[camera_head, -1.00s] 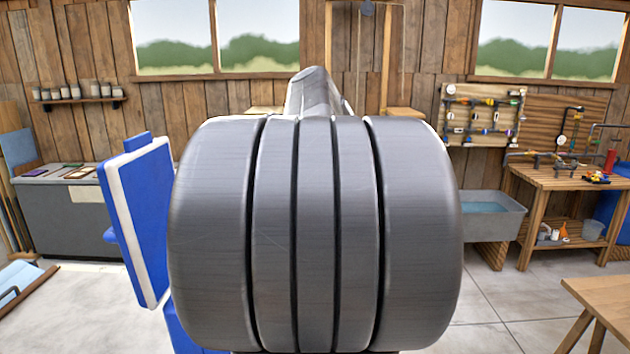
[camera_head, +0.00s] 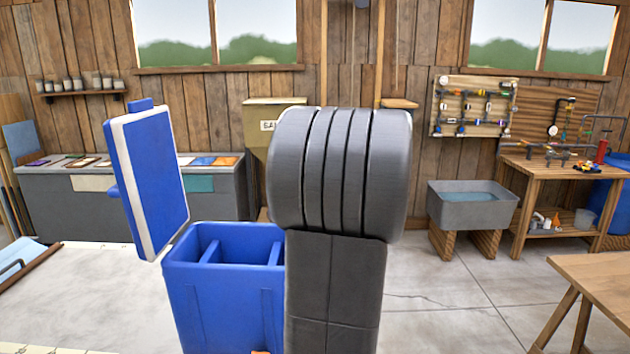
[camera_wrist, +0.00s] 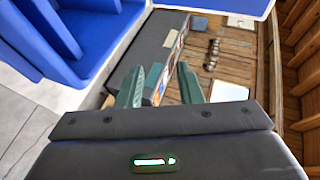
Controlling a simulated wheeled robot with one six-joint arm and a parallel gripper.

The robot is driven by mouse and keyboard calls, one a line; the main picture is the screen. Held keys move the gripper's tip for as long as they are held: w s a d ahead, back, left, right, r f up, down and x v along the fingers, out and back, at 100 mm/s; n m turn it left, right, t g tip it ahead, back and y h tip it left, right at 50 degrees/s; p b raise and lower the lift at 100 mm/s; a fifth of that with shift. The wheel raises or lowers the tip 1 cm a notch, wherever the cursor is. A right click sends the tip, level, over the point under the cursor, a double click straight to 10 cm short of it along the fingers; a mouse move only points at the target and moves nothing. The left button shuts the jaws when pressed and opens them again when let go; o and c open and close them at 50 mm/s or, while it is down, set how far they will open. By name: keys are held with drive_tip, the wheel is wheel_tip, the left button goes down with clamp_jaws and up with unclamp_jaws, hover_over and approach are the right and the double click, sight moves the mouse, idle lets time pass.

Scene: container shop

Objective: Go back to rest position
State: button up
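My gripper (camera_wrist: 160,70) shows in the wrist view with two green fingers standing apart and nothing seen between them. It is tilted, with the long grey counter and the plank wall beyond the fingers. In the head view my grey arm (camera_head: 338,170) stands in the middle and hides the gripper. The blue box (camera_head: 225,300) stands just left of my arm, its lid (camera_head: 148,180) raised and its divided inside showing. Blue box walls also fill the upper left of the wrist view (camera_wrist: 85,35), close to the gripper.
A grey counter (camera_head: 80,215) runs along the back left wall. A grey water basin (camera_head: 470,210) and a wooden workbench (camera_head: 555,180) stand at the back right. A wooden table (camera_head: 600,280) is at the right edge. Bare floor (camera_head: 450,300) lies right of my arm.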

drive_tip(key=d+f+m+t+y+b, duration=0.1)
drive_tip(key=d+f+y+b, duration=0.2)
drive_tip(key=f+b, duration=0.5)
drive_tip(key=shift+d+f+y, duration=0.3)
drive_tip(key=shift+d+f, duration=0.25)
drive_tip(key=shift+f, duration=2.8)
drive_tip(key=shift+r, duration=0.1)
